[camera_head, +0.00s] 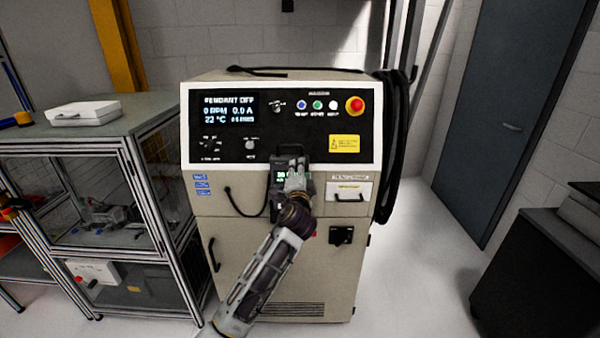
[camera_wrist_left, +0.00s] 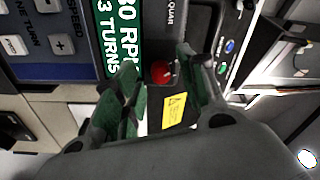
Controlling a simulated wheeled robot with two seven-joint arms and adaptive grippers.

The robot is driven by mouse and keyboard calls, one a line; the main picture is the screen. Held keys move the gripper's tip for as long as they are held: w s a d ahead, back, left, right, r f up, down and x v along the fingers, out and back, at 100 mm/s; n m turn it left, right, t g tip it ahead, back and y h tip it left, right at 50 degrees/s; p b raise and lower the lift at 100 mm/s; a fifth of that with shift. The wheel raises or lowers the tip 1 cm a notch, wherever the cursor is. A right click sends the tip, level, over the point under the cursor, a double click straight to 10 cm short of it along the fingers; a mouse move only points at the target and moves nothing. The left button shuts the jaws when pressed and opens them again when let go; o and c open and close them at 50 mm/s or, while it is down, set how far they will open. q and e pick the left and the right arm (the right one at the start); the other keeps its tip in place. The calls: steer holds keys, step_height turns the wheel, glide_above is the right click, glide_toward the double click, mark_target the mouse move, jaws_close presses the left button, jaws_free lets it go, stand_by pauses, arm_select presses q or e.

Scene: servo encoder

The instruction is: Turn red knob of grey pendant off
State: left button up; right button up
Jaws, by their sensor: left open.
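The grey pendant (camera_head: 274,188) hangs on the front of the beige cabinet, below its black panel. Its green screen (camera_wrist_left: 122,40) is readable in part in the left wrist view, with "30 RP" and "3 TURNS". The red knob (camera_wrist_left: 161,73) shows in the left wrist view between my fingers, with a light mark on it. I cannot make it out in the head view. My left gripper (camera_head: 296,178) is open in front of the pendant. In the left wrist view its fingers (camera_wrist_left: 160,85) stand on either side of the knob; contact is unclear. My right gripper is not in view.
The cabinet panel (camera_head: 300,105) has a display (camera_head: 229,108) reading "PENDANT OFF", coloured buttons and a red mushroom button (camera_head: 355,105). A black cable (camera_head: 392,160) hangs at the cabinet's right. A framed bench (camera_head: 100,150) stands left. A dark cabinet (camera_head: 540,265) stands right, with clear floor between.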

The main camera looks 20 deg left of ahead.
arm_select(q)
steer(key=v, duration=1.1)
steer(key=shift+s, duration=0.35)
stand_by(0.4)
